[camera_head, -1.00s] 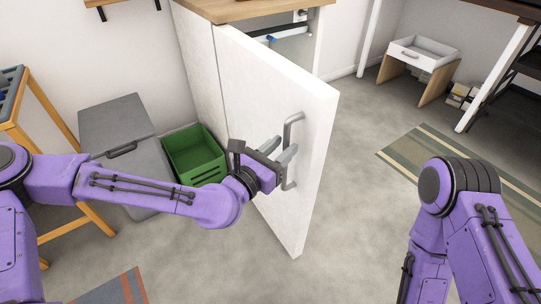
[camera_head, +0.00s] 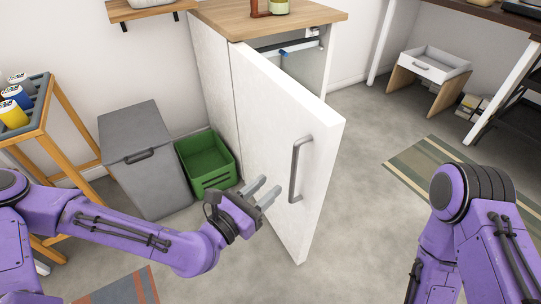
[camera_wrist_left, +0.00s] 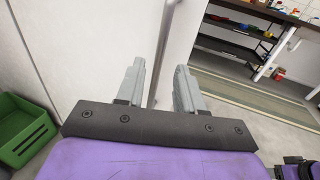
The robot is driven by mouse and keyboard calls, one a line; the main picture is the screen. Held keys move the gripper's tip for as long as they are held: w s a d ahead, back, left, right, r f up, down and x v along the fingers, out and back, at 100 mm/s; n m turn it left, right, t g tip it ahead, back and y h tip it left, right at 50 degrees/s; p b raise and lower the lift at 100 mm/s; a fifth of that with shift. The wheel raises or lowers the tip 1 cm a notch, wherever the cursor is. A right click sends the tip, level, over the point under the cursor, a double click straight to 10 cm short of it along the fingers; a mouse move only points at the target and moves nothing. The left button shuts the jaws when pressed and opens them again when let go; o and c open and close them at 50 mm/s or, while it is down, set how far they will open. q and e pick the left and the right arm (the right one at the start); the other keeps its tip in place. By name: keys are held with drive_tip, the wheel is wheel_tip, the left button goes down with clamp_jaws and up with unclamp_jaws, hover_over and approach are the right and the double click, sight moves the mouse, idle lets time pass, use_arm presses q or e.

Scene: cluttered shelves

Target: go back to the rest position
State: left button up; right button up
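My left gripper (camera_head: 267,191) is open and empty in front of the white cabinet door (camera_head: 285,150), to the left of its grey handle (camera_head: 295,168). In the left wrist view the two fingers of the left gripper (camera_wrist_left: 160,88) stand apart with nothing held between them, and the handle (camera_wrist_left: 168,45) shows beyond them. The door stands ajar from the white cabinet (camera_head: 212,80). My right arm is folded at the right of the head view; its gripper is out of frame.
A green crate (camera_head: 226,182) and a grey lidded bin (camera_head: 145,182) stand left of the cabinet. A wooden rack (camera_head: 65,95) with bottles is at the far left. A small white-topped stand (camera_head: 463,64) is at the back right.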

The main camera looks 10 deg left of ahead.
use_arm(q)
drive_tip(key=s+a+f+m+g+y, duration=0.2)
drive_tip(key=s+f+m+g+y, duration=0.15)
drive_tip(key=s+f+m, duration=0.55)
drive_tip(key=s+a+f+m+g+y, duration=0.2)
drive_tip(key=f+m+g, duration=0.2)
drive_tip(key=f, duration=0.8)
drive_tip(key=s+a+f+m+g+y, duration=0.3)
drive_tip(key=s+a+f+m, duration=0.2)
drive_tip(key=s+a+f, duration=0.25)
drive_tip(key=s+a+f+m+g+y, duration=0.1)
drive_tip(key=s+a+m+y, duration=0.1)
drive_tip(key=a, duration=0.4)
drive_tip(key=s+a+m+y, duration=0.2)
drive_tip(key=a+m+y, duration=0.1)
drive_tip(key=a, duration=0.3)
wheel_tip(320, 180, up, 17)
drive_tip(key=p, duration=1.7)
drive_tip(key=shift+w, duration=0.15)
